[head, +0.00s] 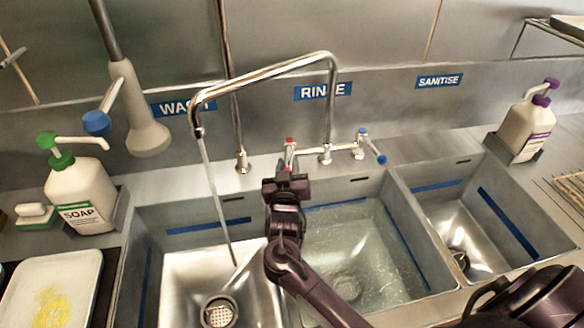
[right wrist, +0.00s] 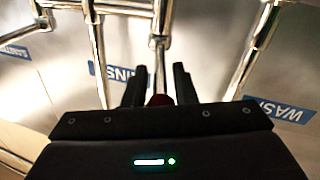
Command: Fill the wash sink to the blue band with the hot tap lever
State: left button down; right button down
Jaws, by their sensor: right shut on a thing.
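The wash sink (head: 180,241) is the left basin, with a blue band (head: 208,226) around its inner walls. A thin stream of water (head: 214,200) falls from the spout (head: 197,128) into it. Its floor and round drain strainer (head: 219,312) show clearly below the band; any water depth is hard to tell. My right gripper (head: 286,180) is shut on the hot tap lever (head: 290,146), whose red mark shows just above it. In the right wrist view, red shows between the two fingers (right wrist: 158,98). My left gripper is not in view.
The rinse sink (head: 392,287) holds clear water; the sanitise sink (head: 475,222) is at right. A blue-tipped cold lever (head: 377,152) is right of the hot one. A soap bottle (head: 82,195), a sprayer (head: 140,115) and a tray (head: 55,285) are at left. A purple-topped bottle (head: 527,125) stands right.

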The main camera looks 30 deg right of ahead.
jog(key=c, duration=1.5)
grip_release()
jog(key=shift+o, duration=0.2)
notch_tip(320, 180, up, 20)
jog(key=b, duration=0.1)
jog(key=shift+b, duration=0.35)
